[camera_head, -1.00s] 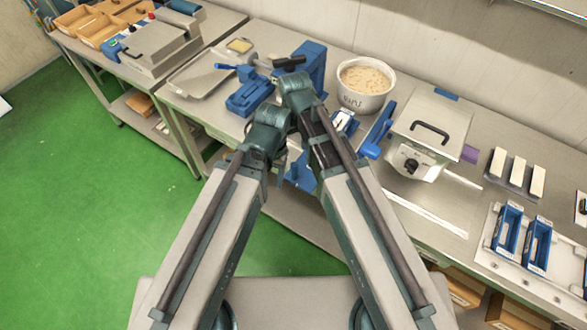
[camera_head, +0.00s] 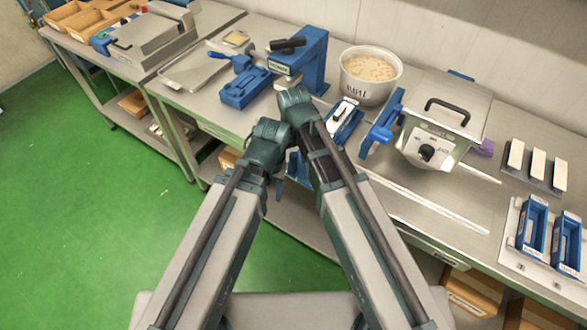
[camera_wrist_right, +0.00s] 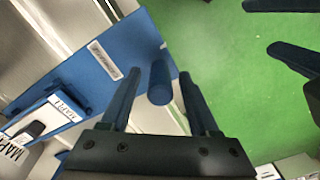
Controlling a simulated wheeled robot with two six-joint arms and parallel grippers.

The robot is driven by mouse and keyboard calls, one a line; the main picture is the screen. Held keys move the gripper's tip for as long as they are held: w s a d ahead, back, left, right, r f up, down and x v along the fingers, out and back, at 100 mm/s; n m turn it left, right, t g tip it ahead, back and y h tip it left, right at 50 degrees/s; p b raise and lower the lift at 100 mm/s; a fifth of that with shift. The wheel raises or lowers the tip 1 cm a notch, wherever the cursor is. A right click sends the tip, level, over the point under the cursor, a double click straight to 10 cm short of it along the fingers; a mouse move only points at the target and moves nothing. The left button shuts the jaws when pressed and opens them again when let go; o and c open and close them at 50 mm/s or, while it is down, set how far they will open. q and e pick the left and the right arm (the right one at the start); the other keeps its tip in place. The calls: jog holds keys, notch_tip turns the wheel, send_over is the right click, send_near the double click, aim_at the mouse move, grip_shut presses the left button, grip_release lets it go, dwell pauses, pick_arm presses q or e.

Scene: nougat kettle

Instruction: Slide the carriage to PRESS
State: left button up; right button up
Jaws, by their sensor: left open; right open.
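A blue carriage plate (camera_wrist_right: 110,60) with a small white label fills the upper left of the right wrist view. A blue round handle (camera_wrist_right: 160,84) sticks out from it. My right gripper (camera_wrist_right: 159,74) is open, with its fingers on either side of the handle; contact cannot be told. My left gripper (camera_wrist_right: 258,26) is open and empty, with its fingers apart over the green floor. In the head view my arms cover much of the carriage (camera_head: 295,168), which shows at the table's front edge. The blue press (camera_head: 312,62) with a black lever stands behind, up and left of the pot.
A white pot (camera_head: 369,85) of pale mass stands behind a blue mould (camera_head: 342,124) with a MAPLE label. A steel cooker (camera_head: 440,120) with a dial is to the right. A blue fixture (camera_head: 243,88) lies left of the press. The floor in front is free.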

jog(key=shift+f+b, duration=0.3)
jog(key=shift+f, duration=0.35)
grip_shut()
dwell(1.0)
